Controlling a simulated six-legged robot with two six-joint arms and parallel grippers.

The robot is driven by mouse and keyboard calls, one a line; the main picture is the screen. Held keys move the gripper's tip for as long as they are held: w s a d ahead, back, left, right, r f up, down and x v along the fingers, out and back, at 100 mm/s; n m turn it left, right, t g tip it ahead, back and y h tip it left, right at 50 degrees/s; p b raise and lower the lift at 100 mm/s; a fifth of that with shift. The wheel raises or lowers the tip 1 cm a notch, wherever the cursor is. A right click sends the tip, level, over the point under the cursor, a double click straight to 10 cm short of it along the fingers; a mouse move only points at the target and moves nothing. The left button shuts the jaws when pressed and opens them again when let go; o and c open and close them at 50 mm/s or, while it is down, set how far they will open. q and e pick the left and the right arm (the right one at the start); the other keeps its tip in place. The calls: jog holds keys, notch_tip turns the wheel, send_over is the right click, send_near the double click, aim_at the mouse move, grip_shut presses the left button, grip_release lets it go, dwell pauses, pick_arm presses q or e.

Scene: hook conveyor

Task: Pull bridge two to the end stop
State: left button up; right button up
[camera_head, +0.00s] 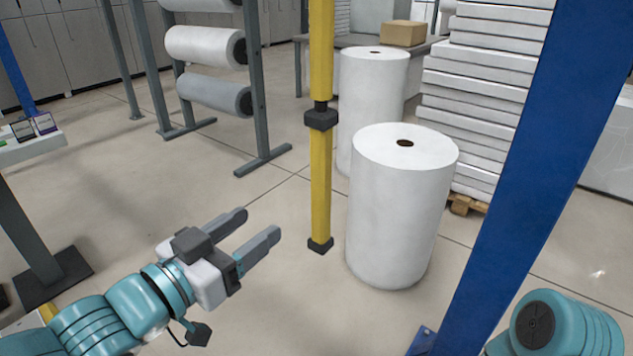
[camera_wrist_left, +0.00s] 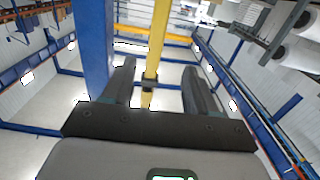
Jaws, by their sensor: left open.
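A yellow bar (camera_head: 321,175) hangs upright in the middle of the head view, with a black collar (camera_head: 321,118) partway down and a black cap (camera_head: 320,246) at its lower end, off the floor. My left gripper (camera_head: 260,222) is open and empty, to the left of the bar's lower end and apart from it. In the left wrist view the yellow bar (camera_wrist_left: 158,45) shows in the gap between the open fingers (camera_wrist_left: 159,67). I cannot pick out the end stop or read any bridge number. My right gripper is not in view.
A blue post (camera_head: 535,150) slants across the right side. White rolls (camera_head: 395,215) stand close behind the bar on the right. A rack of rolls (camera_head: 258,110) stands at the back left, and a table edge (camera_head: 35,148) is at far left. The floor around the bar's left is clear.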

aim_at(315, 181)
pick_arm(q)
jog(key=p+x, duration=0.1)
jog(key=x, duration=1)
jog(key=p+x, duration=0.1)
jog(key=x, duration=0.4)
jog(key=shift+d+r+p, duration=0.35)
jog(key=shift+r, duration=0.05)
